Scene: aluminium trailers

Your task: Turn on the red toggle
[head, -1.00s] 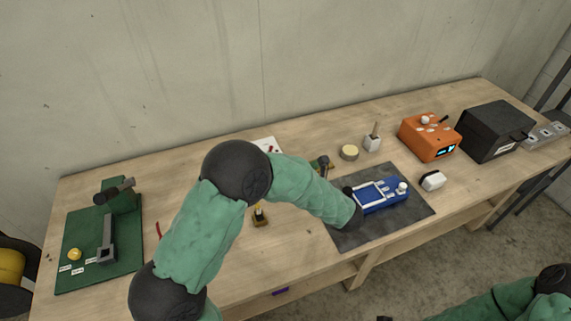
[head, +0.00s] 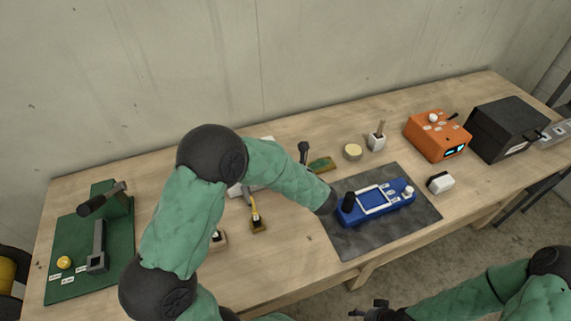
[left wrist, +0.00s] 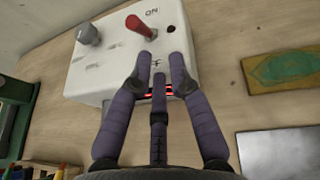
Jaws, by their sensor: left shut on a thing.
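The red toggle (left wrist: 139,27) stands on a white box (left wrist: 113,66) in the left wrist view. Its lever leans to the upper left, near the "ON" mark; I cannot tell its switch position for certain. My left gripper (left wrist: 161,58) has its fingertips just below the toggle's base, over the lower label, of which an "F" shows between them. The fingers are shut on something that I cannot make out. In the head view my left arm hides this gripper and most of the box. My right gripper (head: 369,309) is open at the bottom edge, away from the table.
The box also has a grey knob (left wrist: 89,35). A green pad (head: 321,165) lies right of it. Around stand a blue boat-like device (head: 376,202) on a dark mat (head: 345,241), an orange box (head: 437,135), a black box (head: 506,128) and a green board (head: 75,277).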

